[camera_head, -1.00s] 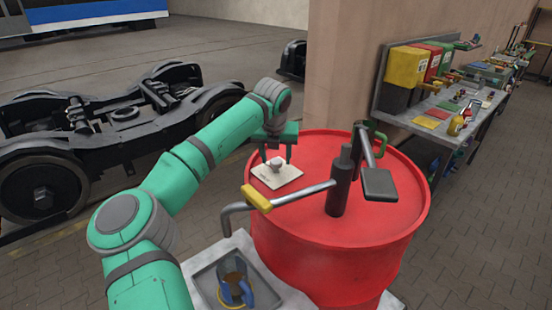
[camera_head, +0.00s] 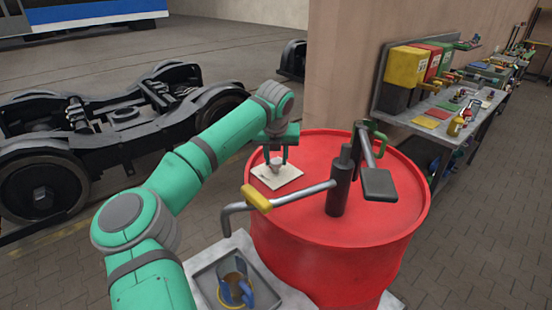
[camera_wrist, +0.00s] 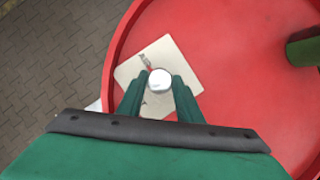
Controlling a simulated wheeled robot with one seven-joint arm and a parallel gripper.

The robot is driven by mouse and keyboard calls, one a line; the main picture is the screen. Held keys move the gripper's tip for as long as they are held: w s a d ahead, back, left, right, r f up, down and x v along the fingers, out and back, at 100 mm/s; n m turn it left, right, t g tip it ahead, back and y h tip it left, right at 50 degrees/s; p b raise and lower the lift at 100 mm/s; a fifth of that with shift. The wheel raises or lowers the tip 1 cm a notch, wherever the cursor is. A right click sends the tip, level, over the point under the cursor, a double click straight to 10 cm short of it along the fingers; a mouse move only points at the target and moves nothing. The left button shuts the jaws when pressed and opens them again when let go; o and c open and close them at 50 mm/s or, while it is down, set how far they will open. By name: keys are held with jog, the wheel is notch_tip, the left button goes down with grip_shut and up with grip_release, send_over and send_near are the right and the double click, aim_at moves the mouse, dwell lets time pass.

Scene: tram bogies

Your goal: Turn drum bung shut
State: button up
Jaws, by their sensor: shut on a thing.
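The red drum (camera_head: 320,250) stands upright in the middle of the head view. The drum bung (camera_head: 275,164) is a small grey-white knob rising from a pale square plate or card (camera_head: 290,181) on the drum top, near its left edge. My gripper (camera_head: 276,161) reaches down over it and is shut on the bung. In the wrist view the round pale top of the bung (camera_wrist: 160,80) sits between the two green fingertips (camera_wrist: 159,86). The bung's threads and the hole under it are hidden.
A dark hand pump (camera_head: 340,190) with a yellow-gripped crank (camera_head: 256,198) stands on the drum, close to the gripper's right. A grey tray (camera_head: 206,283) with a blue-handled jug (camera_head: 236,290) is in front. A wall and workbench (camera_head: 445,110) lie behind.

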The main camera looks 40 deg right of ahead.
jog(key=n+y, duration=0.1)
jog(key=n, duration=0.2)
jog(key=shift+d+n+t, duration=0.15)
jog(key=shift+n+t, duration=0.25)
jog(key=n+y, duration=0.2)
jog(key=n, duration=0.2)
jog(key=shift+s+d+n, duration=0.1)
jog(key=shift+d+n, duration=0.05)
jog(key=shift+n, duration=0.15)
jog(key=n+y, duration=0.1)
jog(key=n, duration=0.2)
jog(key=shift+d+n+y, duration=0.15)
jog(key=shift+n+y, duration=0.15)
jog(key=n, duration=0.2)
jog(key=n+g+y, duration=0.1)
jog(key=n, duration=0.2)
jog(key=shift+d+g+y, duration=0.1)
jog(key=shift+g+y, duration=0.2)
jog(key=o, duration=1)
jog(key=v, duration=1)
jog(key=shift+d+r, duration=0.1)
jog(key=shift+r, duration=0.2)
